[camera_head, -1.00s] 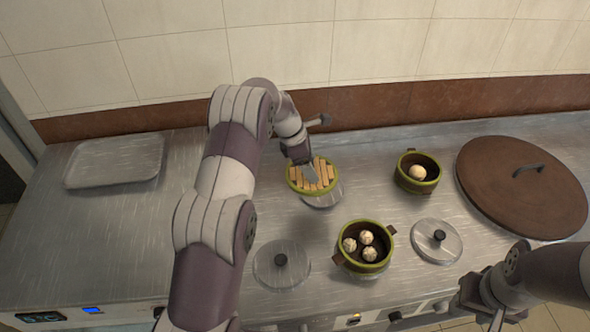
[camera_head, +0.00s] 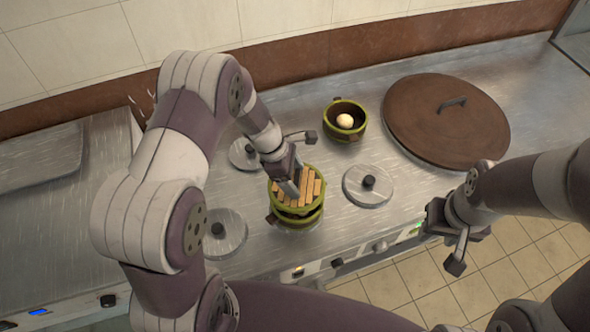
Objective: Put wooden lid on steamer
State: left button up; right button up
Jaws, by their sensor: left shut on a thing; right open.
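The wooden lid (camera_head: 312,187), slatted with a green rim, is held in my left gripper (camera_head: 293,187). The gripper is shut on it from above. The lid is directly over the near steamer (camera_head: 297,219), a round green-rimmed basket with small side handles. The lid hides the steamer's inside. A dark band shows between the two rims; I cannot tell whether they touch. My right gripper (camera_head: 447,240) is open and empty at the right, over the counter's front edge and the floor.
A second steamer (camera_head: 332,133) with one bun stands open behind. A large brown pot lid (camera_head: 430,125) lies at the right. Round metal lids with black knobs lie around the near steamer (camera_head: 368,190) (camera_head: 222,235). A metal tray (camera_head: 40,165) is at the left.

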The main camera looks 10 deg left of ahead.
pick_arm(q)
notch_tip(320, 180, down, 4)
jog(key=b, duration=0.3)
jog(key=shift+w+d, duration=0.1)
jog(key=shift+d, duration=0.05)
jog(key=shift+f, duration=0.2)
jog(key=shift+r, duration=0.1)
dwell(0.7)
jog(key=shift+f, duration=0.65)
jog(key=o, duration=0.8)
jog(key=shift+r, duration=0.1)
